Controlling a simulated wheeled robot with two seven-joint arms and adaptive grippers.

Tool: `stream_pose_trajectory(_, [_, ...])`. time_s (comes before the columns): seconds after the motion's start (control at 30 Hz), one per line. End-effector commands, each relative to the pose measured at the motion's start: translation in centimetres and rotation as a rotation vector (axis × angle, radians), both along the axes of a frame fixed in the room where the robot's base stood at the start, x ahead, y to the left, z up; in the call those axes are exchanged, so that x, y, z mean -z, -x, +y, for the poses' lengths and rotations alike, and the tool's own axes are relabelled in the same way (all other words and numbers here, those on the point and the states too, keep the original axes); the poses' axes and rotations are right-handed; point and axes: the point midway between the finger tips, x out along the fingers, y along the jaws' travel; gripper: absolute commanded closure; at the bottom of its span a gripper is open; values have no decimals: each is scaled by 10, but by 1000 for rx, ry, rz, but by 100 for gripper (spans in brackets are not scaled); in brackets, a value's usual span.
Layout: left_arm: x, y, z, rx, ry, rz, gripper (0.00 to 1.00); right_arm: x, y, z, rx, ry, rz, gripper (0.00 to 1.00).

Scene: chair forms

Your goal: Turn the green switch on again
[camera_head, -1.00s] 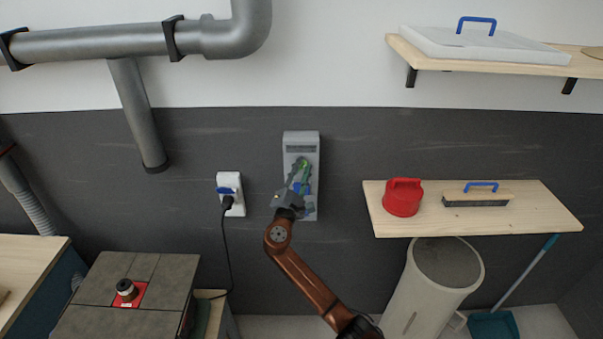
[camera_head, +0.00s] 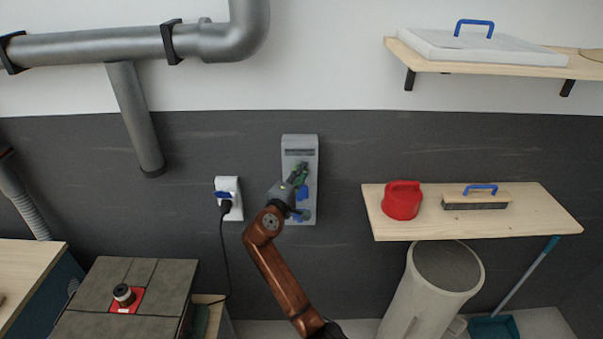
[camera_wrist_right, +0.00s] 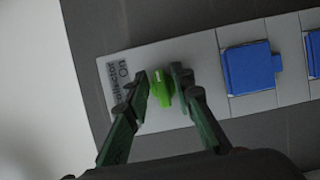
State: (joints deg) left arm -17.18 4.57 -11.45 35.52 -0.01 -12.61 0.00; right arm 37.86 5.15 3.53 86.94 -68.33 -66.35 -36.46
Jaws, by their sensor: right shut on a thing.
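The green switch (camera_wrist_right: 163,87) is a rotary knob on a grey wall panel (camera_head: 293,143). In the right wrist view it sits between the two fingers of my right gripper (camera_wrist_right: 160,88), beside a label with the word "On". The white mark on the knob runs roughly along the fingers. My right gripper (camera_head: 299,177) is shut on the knob. In the head view the gripper hides most of the knob. My left gripper is not in view.
Blue socket covers (camera_wrist_right: 250,68) sit beside the knob on the panel. A white socket with a black plug (camera_head: 225,207) is left of it. A wooden shelf (camera_head: 460,228) with a red container (camera_head: 402,200) and a brush (camera_head: 475,200) is at the right.

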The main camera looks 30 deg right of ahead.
Motion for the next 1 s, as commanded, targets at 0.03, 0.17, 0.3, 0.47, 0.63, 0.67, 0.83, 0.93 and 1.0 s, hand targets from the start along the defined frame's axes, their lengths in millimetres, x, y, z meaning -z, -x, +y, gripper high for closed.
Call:
stream_pose_trajectory(0.03, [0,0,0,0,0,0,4,1,0,0,0,-13,-4,100])
stream_pose_trajectory(0.17, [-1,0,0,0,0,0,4,2,0,0,0,-29,-15,100])
stream_pose_trajectory(0.3, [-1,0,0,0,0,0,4,2,0,0,0,-35,-18,100])
stream_pose_trajectory(0.47, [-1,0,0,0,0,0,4,2,0,0,0,-35,-18,100])
stream_pose_trajectory(0.63, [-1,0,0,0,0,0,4,2,0,0,0,-35,-18,76])
stream_pose_trajectory(0.67, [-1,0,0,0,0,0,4,2,0,0,0,-35,-17,74])
stream_pose_trajectory(0.83, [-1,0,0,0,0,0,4,1,0,0,0,-33,-18,73])
stream_pose_trajectory(0.93, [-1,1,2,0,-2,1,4,1,0,1,0,-34,-19,73])
stream_pose_trajectory(1.0, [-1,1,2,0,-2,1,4,1,2,3,-1,-33,-19,73])
